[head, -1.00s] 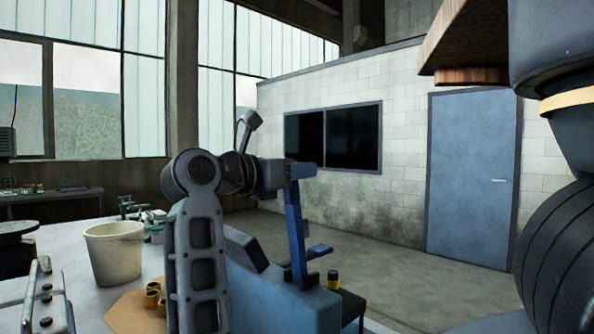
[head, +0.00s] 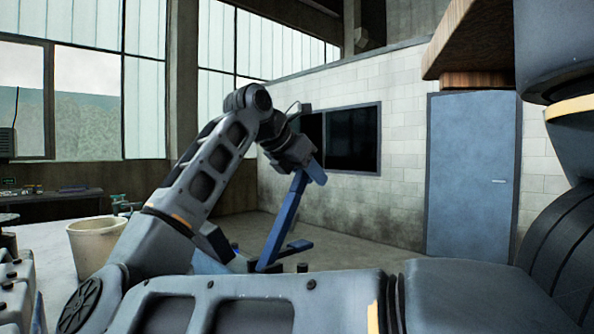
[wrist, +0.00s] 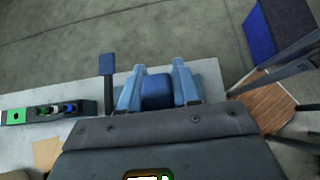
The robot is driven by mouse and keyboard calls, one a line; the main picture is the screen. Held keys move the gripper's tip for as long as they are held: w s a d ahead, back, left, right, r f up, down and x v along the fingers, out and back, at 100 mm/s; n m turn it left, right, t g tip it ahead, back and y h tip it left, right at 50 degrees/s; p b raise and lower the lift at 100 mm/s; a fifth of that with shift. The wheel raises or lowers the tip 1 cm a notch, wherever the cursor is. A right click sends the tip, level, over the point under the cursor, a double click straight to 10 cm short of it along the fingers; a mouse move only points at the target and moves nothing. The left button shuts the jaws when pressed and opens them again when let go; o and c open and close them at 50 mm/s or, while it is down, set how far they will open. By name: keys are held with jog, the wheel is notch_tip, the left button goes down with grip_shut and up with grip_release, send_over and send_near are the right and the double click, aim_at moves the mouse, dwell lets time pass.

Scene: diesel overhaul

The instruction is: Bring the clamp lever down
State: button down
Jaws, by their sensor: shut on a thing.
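The clamp lever (head: 283,220) is a long blue bar in the head view. It leans, its upper end tilted to the right, and its lower end is partly hidden behind my arm. A short blue side piece (head: 297,246) sticks out low on its right. My gripper (head: 312,171) is at the lever's upper end. In the wrist view my two fingers (wrist: 157,70) stand on either side of a blue block, the lever's end (wrist: 157,90), and are shut on it. A blue piece (wrist: 107,64) shows left of the fingers.
A pale bucket (head: 95,242) stands on the light bench at left. The wrist view shows a dark tray (wrist: 60,110) with small parts on the bench and a wooden-topped stool (wrist: 265,104) at right. Open floor (wrist: 70,45) lies beyond the bench edge.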

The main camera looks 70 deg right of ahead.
jog(key=s+d+f+t+y+b, duration=0.2)
jog(key=f+y, duration=0.3)
jog(key=f, duration=0.5)
jog(key=s+d+f+t+y+b, duration=0.1)
jog(key=d+f+t+y, duration=0.3)
jog(key=f, duration=0.6)
jog(key=shift+s+d+y+b, duration=0.35)
jog(key=shift+s+d+y, duration=0.35)
jog(key=shift+s+d, duration=0.1)
jog(key=shift+a+f, duration=0.1)
jog(key=shift+f, duration=0.05)
jog(key=c, duration=1.1)
grip_release()
jog(key=shift+o, duration=1)
notch_tip(320, 180, up, 8)
jog(key=d, duration=0.1)
jog(key=shift+s, duration=0.3)
